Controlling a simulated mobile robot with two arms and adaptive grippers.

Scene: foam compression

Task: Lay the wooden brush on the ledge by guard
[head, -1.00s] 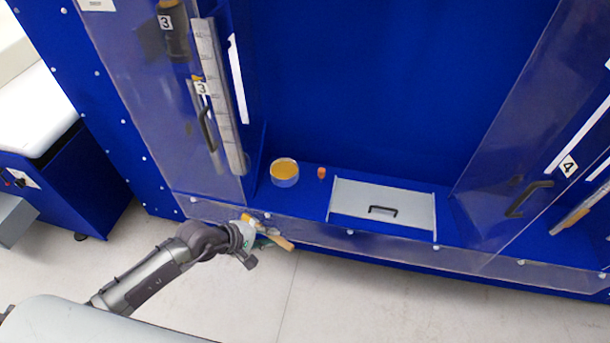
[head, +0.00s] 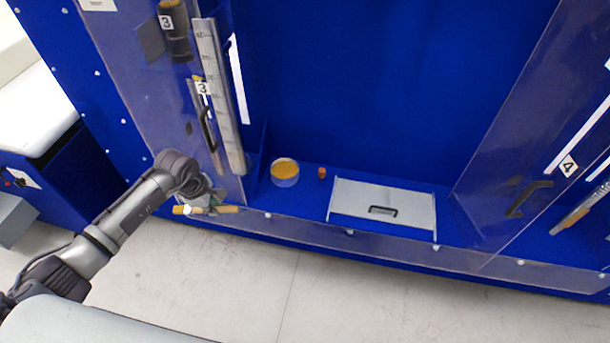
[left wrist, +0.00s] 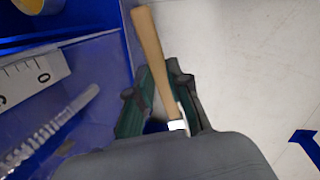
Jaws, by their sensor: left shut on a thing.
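The wooden brush (head: 228,209) is held in my left gripper (head: 207,202), just in front of the clear guard (head: 130,100) on the left of the blue cabinet. In the head view it lies roughly level, with a light wooden handle to the right and a yellowish end to the left. The left wrist view shows the handle (left wrist: 152,55) sticking out between the green-sided fingers (left wrist: 160,100), beside the blue ledge edge (left wrist: 127,40). The gripper hides the brush's middle. My right gripper is in neither view.
A round dish with orange content (head: 285,172), a small orange piece (head: 321,173) and a grey panel with a black handle (head: 383,205) sit on the cabinet floor. A ruler (head: 220,95) stands behind the left guard. A clear front lip (head: 310,233) runs along the edge.

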